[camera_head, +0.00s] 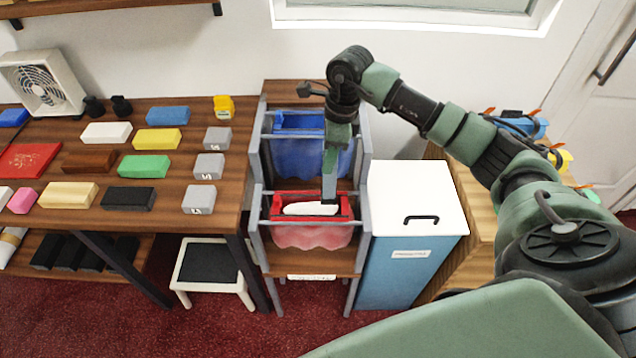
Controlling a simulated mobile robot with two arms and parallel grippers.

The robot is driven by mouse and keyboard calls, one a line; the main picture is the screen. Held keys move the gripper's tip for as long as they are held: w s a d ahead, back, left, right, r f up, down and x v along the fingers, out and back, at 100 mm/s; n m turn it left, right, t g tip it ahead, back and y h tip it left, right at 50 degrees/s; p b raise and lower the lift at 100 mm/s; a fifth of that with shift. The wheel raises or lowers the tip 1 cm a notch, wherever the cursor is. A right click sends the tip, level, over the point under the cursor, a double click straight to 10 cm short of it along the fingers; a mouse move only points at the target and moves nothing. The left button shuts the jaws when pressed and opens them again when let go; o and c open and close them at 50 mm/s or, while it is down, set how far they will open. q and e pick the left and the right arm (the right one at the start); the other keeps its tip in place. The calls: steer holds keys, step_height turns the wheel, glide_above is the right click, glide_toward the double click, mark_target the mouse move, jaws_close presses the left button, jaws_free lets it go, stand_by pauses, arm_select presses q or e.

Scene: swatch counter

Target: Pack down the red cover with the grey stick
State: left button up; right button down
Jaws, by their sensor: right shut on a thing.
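The red cover (282,199) lines the front bin of a grey-framed rack, and a pink wavy skirt hangs over the bin's front. A white lump lies inside the red cover. My right gripper (339,122) is above the rack, pointing down, and is shut on the grey stick (329,182). The stick hangs about upright, its lower end at the right part of the red bin's opening. I cannot tell whether the tip touches the cover or the white lump. My left gripper is out of view.
A blue-lined bin (300,122) stands behind the red one. A blue box with a white lid (415,195) is close on the right.

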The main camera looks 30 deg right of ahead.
steer(key=w+a+f+b, duration=0.2)
steer(key=w+a, duration=0.3)
steer(key=a, duration=0.3)
steer(key=shift+a, duration=0.25)
stand_by(0.5)
step_height(320, 180, down, 9)
steer(key=b, duration=0.7)
stand_by(1.1)
steer(key=shift+r, duration=0.1)
